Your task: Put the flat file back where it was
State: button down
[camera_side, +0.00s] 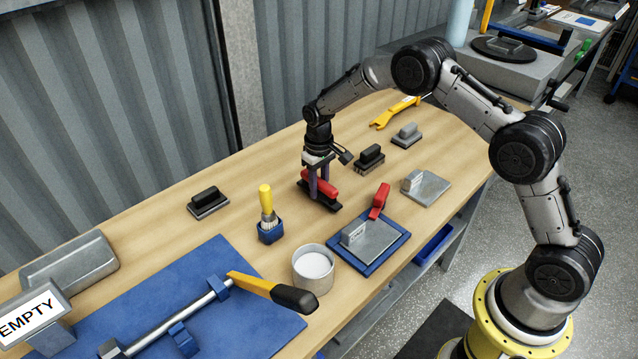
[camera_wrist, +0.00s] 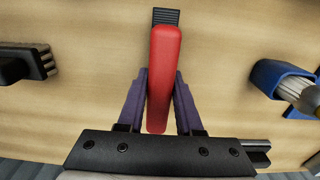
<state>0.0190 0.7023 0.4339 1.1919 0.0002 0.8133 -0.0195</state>
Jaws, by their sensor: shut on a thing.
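The flat file (camera_side: 322,188), as I take it, is a tool with a red grip over a dark flat part. It is between the fingers of my gripper (camera_side: 318,181), low over the wooden bench; I cannot tell whether it touches the bench. In the wrist view the red grip (camera_wrist: 164,75) runs up the picture between the purple fingers of my gripper (camera_wrist: 160,88), with a black ridged end (camera_wrist: 166,16) showing beyond it. My gripper is shut on it. The file's underside is hidden.
A yellow-handled brush in a blue holder (camera_side: 270,231) and a white cup (camera_side: 313,270) stand left and in front. A blue tray (camera_side: 367,267) and black-handled blocks (camera_side: 369,158) (camera_side: 208,203) are nearby. A blue mat (camera_side: 215,300) with a bar lies front left. Bare wood lies behind the file.

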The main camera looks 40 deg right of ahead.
jog(key=shift+f, duration=0.25)
dwell(0.4)
jog(key=shift+f, duration=0.5)
jog(key=shift+f, duration=0.1)
dwell(0.3)
grip_release()
jog(key=shift+f, duration=0.1)
dwell(0.4)
dwell(0.4)
jog(key=shift+r, duration=4.55)
